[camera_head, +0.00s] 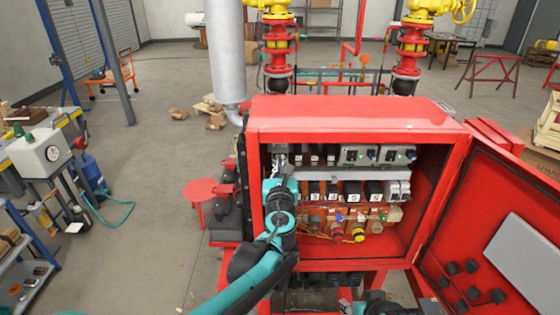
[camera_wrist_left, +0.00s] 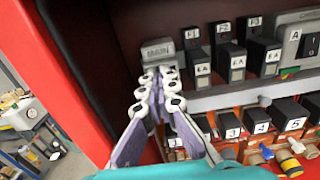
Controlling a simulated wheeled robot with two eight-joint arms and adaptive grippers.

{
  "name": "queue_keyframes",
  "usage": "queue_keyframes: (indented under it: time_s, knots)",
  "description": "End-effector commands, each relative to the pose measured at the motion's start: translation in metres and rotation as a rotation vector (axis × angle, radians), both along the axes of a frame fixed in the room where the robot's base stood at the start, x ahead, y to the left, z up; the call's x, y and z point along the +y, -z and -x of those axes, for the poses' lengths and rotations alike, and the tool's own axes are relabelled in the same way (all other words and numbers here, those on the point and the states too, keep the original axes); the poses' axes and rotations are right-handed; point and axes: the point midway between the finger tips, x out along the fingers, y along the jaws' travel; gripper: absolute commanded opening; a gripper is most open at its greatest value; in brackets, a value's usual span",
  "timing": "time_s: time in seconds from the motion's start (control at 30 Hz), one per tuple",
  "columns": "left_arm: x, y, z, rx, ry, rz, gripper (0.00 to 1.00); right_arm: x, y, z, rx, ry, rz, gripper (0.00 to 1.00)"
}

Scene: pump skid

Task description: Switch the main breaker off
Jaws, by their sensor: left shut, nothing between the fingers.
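The open red cabinet (camera_head: 355,112) holds two rows of breakers. In the left wrist view, the grey main breaker (camera_wrist_left: 157,52), labelled MAIN, is at the upper left of the top row. My left gripper (camera_wrist_left: 160,82) is shut and empty, with its fingertips at the lower part of the main breaker. They hide its lever, and I cannot tell whether they touch it or which way it is set. In the head view my left gripper (camera_head: 279,163) reaches into the cabinet's upper left corner and covers most of that breaker.
Small black breakers (camera_wrist_left: 229,58) stand close to the right of the gripper. A lower row of numbered breakers (camera_head: 352,190) and coloured knobs (camera_head: 358,232) sit below. The cabinet's left wall (camera_wrist_left: 62,62) is close on the left. The door (camera_head: 480,235) stands open at right.

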Motion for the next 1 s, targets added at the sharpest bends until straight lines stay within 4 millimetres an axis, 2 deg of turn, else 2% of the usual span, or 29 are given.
queue_keyframes:
  time_s: [0.23, 0.37, 1.0]
  knots:
    - [0.0, 0.009, -0.001, 0.0, -0.001, 0.001, 0.0, 0.0, 0.008, 0.0, 0.0, 0.0, 0.0, 0.4]
    - [0.0, 0.007, 0.001, 0.0, 0.0, 0.001, 0.0, 0.0, 0.006, 0.0, 0.0, 0.0, 0.0, 0.4]
    - [-0.001, 0.002, 0.054, 0.0, 0.001, 0.0, 0.0, 0.0, -0.002, 0.0, 0.0, 0.0, 0.0, 0.4]
